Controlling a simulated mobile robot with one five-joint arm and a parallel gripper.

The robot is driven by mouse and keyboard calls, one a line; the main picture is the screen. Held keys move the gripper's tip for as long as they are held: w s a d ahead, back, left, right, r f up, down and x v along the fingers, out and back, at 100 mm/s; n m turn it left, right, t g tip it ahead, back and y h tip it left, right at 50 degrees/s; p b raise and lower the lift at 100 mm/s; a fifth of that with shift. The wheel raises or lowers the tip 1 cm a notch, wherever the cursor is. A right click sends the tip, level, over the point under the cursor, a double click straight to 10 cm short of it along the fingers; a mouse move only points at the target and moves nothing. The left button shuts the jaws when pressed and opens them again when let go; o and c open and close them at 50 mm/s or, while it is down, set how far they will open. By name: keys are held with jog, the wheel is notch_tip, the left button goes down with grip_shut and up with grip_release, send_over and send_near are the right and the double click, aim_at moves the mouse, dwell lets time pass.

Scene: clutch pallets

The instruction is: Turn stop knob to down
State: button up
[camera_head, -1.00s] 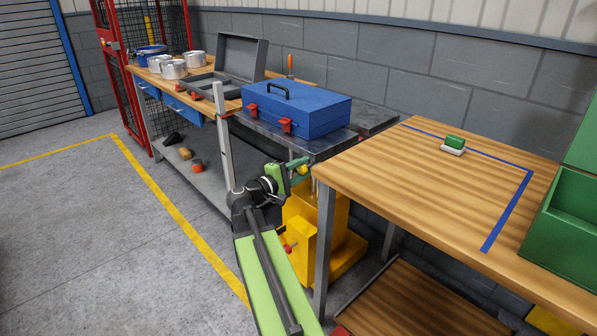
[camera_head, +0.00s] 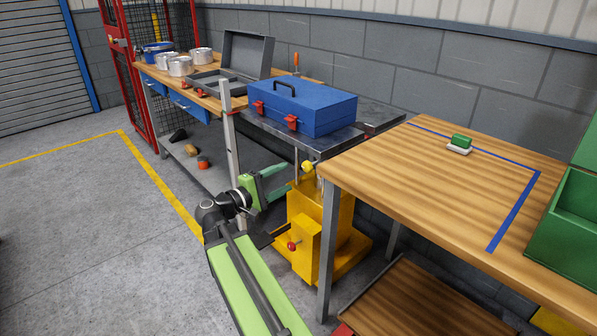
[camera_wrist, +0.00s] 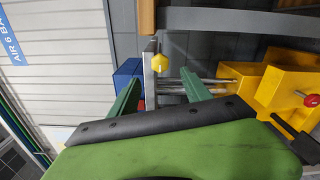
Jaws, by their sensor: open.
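A yellow knob (camera_head: 308,166) sits near the top of the yellow machine (camera_head: 302,240), between the two benches. A red knob (camera_head: 292,246) is on the front of the machine's lower box and shows at the right of the wrist view (camera_wrist: 312,99). No label shows which is the stop knob. My gripper (camera_head: 286,179) is open and empty, left of the yellow knob and apart from it. In the wrist view the yellow knob appears between and beyond the green fingers (camera_wrist: 160,80).
A wooden table (camera_head: 430,185) with a green-and-white block stands right of the machine, its leg close by. A dark bench with a blue toolbox (camera_head: 305,105) is behind. A grey upright post (camera_head: 230,130) stands just behind my arm. Open floor lies left.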

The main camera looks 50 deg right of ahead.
jog(key=a, duration=0.6)
jog(key=shift+w+a, duration=0.25)
jog(key=w+a+f+t+y, duration=0.2)
jog(key=a+f+y, duration=0.8)
jog(key=a+f, duration=0.75)
jog(key=s+a+f+m+y, duration=0.1)
jog(key=a+f+y, duration=0.25)
jog(key=a, duration=0.35)
jog(key=a+f+m+y, duration=0.1)
jog(key=a+f+y, duration=0.25)
jog(key=a, duration=0.25)
notch_tip(320, 180, up, 29)
jog(key=y+p, duration=0.1)
jog(key=p, duration=2.7)
jog(key=shift+a+f+g, duration=0.2)
jog(key=shift+a+g, duration=0.2)
jog(key=shift+d, duration=0.1)
